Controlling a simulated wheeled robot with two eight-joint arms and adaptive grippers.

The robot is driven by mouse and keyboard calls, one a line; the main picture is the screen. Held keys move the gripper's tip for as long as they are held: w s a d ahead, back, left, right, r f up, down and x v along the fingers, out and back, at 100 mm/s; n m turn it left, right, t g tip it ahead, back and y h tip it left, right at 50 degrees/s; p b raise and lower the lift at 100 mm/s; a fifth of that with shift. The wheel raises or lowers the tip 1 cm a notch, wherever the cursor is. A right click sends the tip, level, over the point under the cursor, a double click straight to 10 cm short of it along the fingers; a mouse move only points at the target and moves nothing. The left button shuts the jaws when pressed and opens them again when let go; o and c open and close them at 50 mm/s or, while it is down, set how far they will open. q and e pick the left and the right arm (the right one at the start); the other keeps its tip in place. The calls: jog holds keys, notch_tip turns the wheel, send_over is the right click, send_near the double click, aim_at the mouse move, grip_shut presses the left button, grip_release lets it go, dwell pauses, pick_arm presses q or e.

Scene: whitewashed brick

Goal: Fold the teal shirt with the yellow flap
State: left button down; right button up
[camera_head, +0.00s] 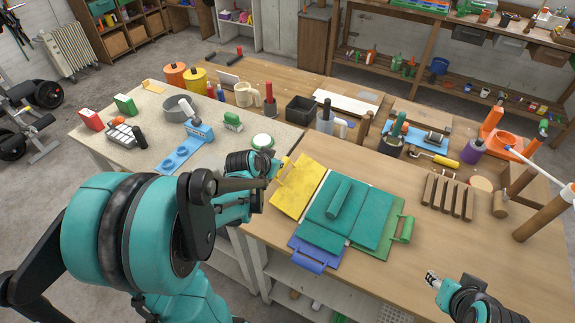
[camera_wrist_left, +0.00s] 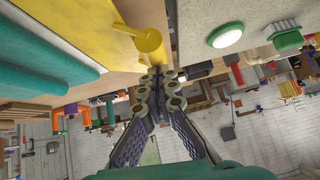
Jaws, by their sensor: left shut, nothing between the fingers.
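The teal shirt (camera_head: 340,212) lies on a folding board with a small teal roll-like fold on its middle. The yellow flap (camera_head: 299,188) lies open at the shirt's left, with its handle (camera_wrist_left: 150,42) at its outer edge. My left gripper (camera_head: 276,163) is at that handle. In the left wrist view its fingertips (camera_wrist_left: 160,78) are together with nothing held, close to the handle; I cannot tell whether they touch it. The shirt's teal cloth (camera_wrist_left: 45,55) shows beside the yellow flap. My right gripper (camera_head: 433,281) is at the table's lower right, away from the shirt; its opening is unclear.
The board's green flap (camera_head: 385,242) is at the right and its blue flap (camera_head: 312,254) at the front. A wooden rack (camera_head: 448,194) stands to the right. A round white-topped item (camera_head: 262,141) is near my left gripper. Bare table lies right of the green flap.

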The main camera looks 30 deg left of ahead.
pick_arm(q)
jog(key=a+f+h+b, duration=0.1)
jog(key=f, duration=0.1)
jog(key=a+f+n+h+b, duration=0.1)
jog(key=shift+a+f+b, duration=0.15)
jog(key=shift+f+b, duration=0.15)
jog(key=shift+f, duration=0.05)
jog(key=shift+a+f+b, duration=0.25)
jog(key=shift+f+b, duration=0.3)
jog(key=shift+f, duration=0.1)
pick_arm(e)
jog(key=shift+f, duration=2.2)
pick_arm(q)
jog(key=shift+r, duration=0.2)
pick_arm(e)
jog(key=shift+r, duration=0.15)
